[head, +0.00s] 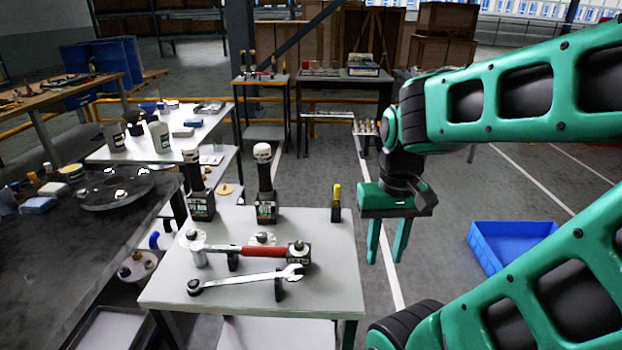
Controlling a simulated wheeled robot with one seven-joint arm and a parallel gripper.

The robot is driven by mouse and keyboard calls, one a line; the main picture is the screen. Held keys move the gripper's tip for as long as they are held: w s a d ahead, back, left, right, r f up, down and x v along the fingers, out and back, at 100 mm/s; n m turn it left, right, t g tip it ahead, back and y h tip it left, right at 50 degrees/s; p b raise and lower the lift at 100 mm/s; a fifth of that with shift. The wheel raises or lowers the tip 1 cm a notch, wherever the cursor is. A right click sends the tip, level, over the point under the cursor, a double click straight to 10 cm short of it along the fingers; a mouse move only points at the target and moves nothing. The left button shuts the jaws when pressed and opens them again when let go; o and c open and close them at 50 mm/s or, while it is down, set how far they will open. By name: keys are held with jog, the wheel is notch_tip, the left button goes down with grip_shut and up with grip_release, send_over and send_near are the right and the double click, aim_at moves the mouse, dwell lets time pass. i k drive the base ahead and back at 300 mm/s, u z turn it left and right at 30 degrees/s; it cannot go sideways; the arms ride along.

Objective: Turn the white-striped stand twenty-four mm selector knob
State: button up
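My gripper (386,254) hangs fingers-down to the right of the white table (330,285), beyond its right edge. Its two green fingers are apart with nothing between them. Two black upright stands (201,205) and (266,208) with small labels are at the table's back, each with a tall post. I cannot make out white stripes or a twenty-four mm mark, so which knob is the named one is unclear.
A yellow-topped black holder (336,205) stands at the table's back right. A blue crate (510,240) is on the floor at right.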

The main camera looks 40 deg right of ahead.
aim_at(262, 236)
jog(key=z, duration=1.55)
jog(key=k, duration=0.95)
jog(key=u, duration=0.9)
jog(key=i, duration=1)
jog(key=u, duration=0.1)
